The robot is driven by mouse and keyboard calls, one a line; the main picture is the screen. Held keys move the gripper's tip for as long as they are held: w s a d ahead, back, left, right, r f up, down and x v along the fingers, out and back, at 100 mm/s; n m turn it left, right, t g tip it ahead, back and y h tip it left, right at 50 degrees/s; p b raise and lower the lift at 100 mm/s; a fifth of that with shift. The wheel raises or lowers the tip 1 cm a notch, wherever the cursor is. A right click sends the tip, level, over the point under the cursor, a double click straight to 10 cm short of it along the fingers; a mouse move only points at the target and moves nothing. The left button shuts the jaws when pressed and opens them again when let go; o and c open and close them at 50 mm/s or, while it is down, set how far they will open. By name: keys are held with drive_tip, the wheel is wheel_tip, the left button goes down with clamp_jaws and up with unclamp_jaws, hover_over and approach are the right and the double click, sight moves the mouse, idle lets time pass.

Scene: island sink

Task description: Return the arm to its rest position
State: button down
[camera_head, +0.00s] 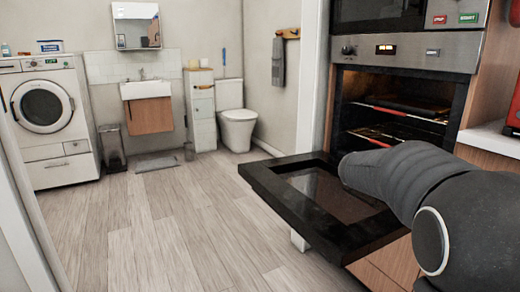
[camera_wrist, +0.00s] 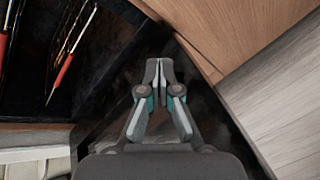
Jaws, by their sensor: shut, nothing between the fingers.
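My gripper (camera_wrist: 158,68) shows in the wrist view with its two fingertips together and nothing between them. It is over or close to the dark open oven door, with wooden cabinet fronts beyond it. In the head view my dark arm reaches in from the right, over the open oven door (camera_head: 262,178). The arm hides my gripper there and covers part of the door. The oven (camera_head: 395,112) is open, with racks inside. Red-edged racks (camera_wrist: 62,75) also show at the left of the wrist view.
The oven door is folded down and sticks out over the floor. A counter (camera_head: 490,138) lies right of the oven. The wooden floor (camera_head: 160,225) left of the door is clear. A washing machine (camera_head: 48,120), a sink (camera_head: 146,90) and a toilet (camera_head: 237,125) stand farther back.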

drive_tip(key=s+a+f+m+g+y, duration=0.1)
drive_tip(key=s+a+f+m+y, duration=0.1)
drive_tip(key=s+a+f+m, duration=0.3)
drive_tip(key=s+a+f+m+y, duration=0.1)
drive_tip(key=s+a+m+y, duration=0.15)
drive_tip(key=s, duration=0.35)
drive_tip(key=s+a+f+m+g+y, duration=0.1)
drive_tip(key=s+a+f+m+y, duration=0.1)
drive_tip(key=s+a+f+m, duration=0.3)
drive_tip(key=s+a+r+m+t+y, duration=0.1)
drive_tip(key=s+a+y, duration=0.1)
drive_tip(key=s+a, duration=0.3)
drive_tip(key=s+a+r+t+y, duration=0.1)
drive_tip(key=s+a+y, duration=0.2)
drive_tip(key=s+a, duration=0.3)
drive_tip(key=s, duration=0.4)
drive_tip(key=shift+s+r+m+t, duration=0.3)
drive_tip(key=shift+r+m, duration=0.05)
